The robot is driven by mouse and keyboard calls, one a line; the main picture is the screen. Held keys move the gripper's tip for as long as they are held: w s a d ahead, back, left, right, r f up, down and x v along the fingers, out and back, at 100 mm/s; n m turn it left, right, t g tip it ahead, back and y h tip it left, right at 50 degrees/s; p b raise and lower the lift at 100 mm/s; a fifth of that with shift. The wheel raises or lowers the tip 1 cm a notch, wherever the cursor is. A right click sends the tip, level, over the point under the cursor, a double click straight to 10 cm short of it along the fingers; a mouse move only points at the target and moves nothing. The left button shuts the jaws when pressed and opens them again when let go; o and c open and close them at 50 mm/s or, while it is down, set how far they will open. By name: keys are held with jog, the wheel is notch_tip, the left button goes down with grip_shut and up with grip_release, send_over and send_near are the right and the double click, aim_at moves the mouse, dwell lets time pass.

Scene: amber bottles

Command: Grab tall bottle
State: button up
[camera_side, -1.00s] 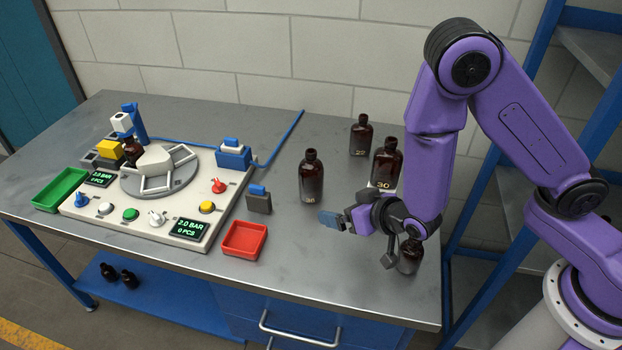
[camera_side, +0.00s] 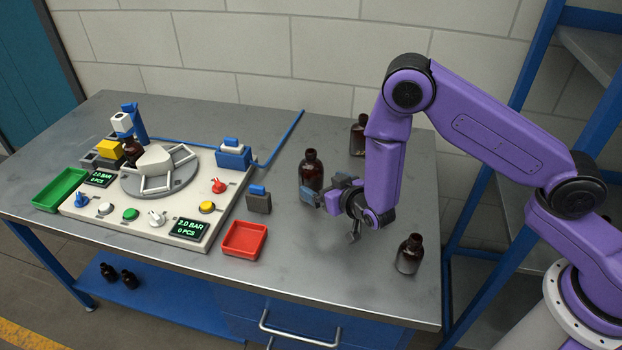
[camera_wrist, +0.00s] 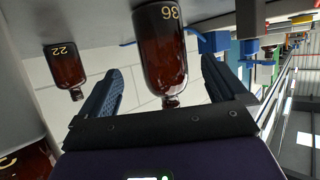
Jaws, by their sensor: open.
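A tall amber bottle marked 36 (camera_side: 311,170) stands upright on the bench in the side view. In the wrist view the 36 bottle (camera_wrist: 162,50) appears neck down, centred between the two blue fingers. My gripper (camera_side: 325,190) is open and empty, low over the bench, right at the near side of this bottle; it also frames the bottle in the wrist view (camera_wrist: 163,75). I cannot tell whether the fingers touch it. A bottle marked 22 (camera_side: 357,138) stands behind my arm, also at left in the wrist view (camera_wrist: 66,68).
A smaller amber bottle (camera_side: 409,254) stands near the front right. Part of another bottle (camera_wrist: 25,163) shows in the wrist view's lower left corner. A grey block with blue top (camera_side: 258,200), a red tray (camera_side: 245,239) and a control station (camera_side: 130,220) lie to the left.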

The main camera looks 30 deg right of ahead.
aim_at(311, 179)
jog(key=shift+x, duration=3.45)
jog(key=shift+a, duration=0.15)
jog(key=c, duration=1.2)
